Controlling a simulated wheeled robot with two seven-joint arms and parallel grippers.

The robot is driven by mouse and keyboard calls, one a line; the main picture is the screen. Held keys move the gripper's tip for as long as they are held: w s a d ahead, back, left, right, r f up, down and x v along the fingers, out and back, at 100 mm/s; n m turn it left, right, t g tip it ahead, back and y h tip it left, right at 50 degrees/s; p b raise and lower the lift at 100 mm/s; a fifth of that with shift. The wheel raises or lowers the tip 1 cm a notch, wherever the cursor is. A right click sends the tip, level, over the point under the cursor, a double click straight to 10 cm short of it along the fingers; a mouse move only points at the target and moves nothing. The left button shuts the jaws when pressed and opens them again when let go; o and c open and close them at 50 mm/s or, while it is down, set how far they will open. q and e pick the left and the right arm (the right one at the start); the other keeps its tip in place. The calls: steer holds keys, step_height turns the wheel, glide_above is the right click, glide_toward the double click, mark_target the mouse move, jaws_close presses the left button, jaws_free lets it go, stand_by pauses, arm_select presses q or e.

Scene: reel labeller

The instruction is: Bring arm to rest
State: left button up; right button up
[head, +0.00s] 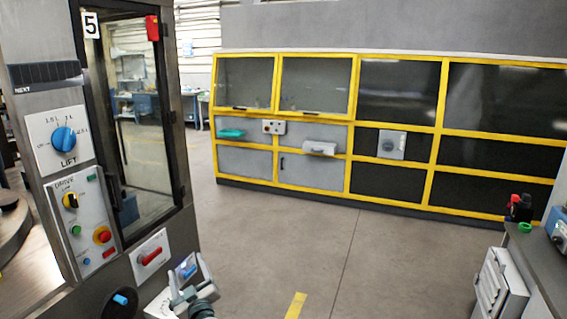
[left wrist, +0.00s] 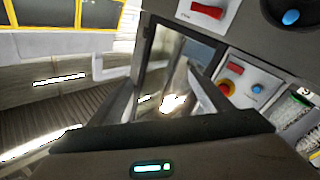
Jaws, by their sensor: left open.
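My left gripper (head: 187,272) shows at the bottom of the head view, just right of the machine's lower front. Its two fingers also show in the left wrist view (left wrist: 172,80), apart and with nothing held between them. In the head view it is close to the white plate with the red handle (head: 151,256), and I cannot tell whether it touches anything. The same red handle shows at the top of the left wrist view (left wrist: 207,9). My right gripper is in neither view.
The machine (head: 40,205) stands at left with a LIFT knob (head: 63,139), a DRIVE panel (head: 86,222) and a glass door (head: 140,130). A yellow-framed enclosure (head: 352,105) runs along the back. A bench (head: 540,262) is at lower right. Open floor (head: 340,235) lies between.

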arm_select(q)
steer(key=s+d+f+m+g+h+b, duration=0.1)
steer(key=s+d+f+m+h, duration=0.15)
steer(key=f, duration=0.65)
steer(key=s+d+f+m+h+b, duration=0.15)
steer(key=s+f, duration=0.25)
steer(key=f, duration=0.4)
steer(key=s+d+f+m+g+h, duration=0.1)
steer(key=s+d+f+m+h, duration=0.15)
steer(key=f, duration=0.65)
steer(key=s+d+f+m+g+h+b, duration=0.25)
steer(key=s+f+g, duration=0.25)
steer(key=s+f, duration=1.75)
steer(key=s+f+m+g+b, duration=0.1)
steer(key=s+f+g, duration=0.1)
steer(key=s+f, duration=0.7)
steer(key=s+f+m+g+b, duration=0.1)
steer(key=s+f+g, duration=0.35)
steer(key=s, duration=0.75)
steer(key=s+a+f+g, duration=0.1)
steer(key=s+f, duration=0.1)
steer(key=s, duration=0.6)
steer(key=s+a+f+m+g+b, duration=0.1)
steer(key=s+a+f, duration=0.1)
steer(key=s, duration=0.7)
steer(key=s+a+f+g+b, duration=0.1)
steer(key=s+f, duration=0.3)
steer(key=s, duration=0.4)
steer(key=shift+s+a+m, duration=0.25)
steer(key=shift+s+m, duration=0.15)
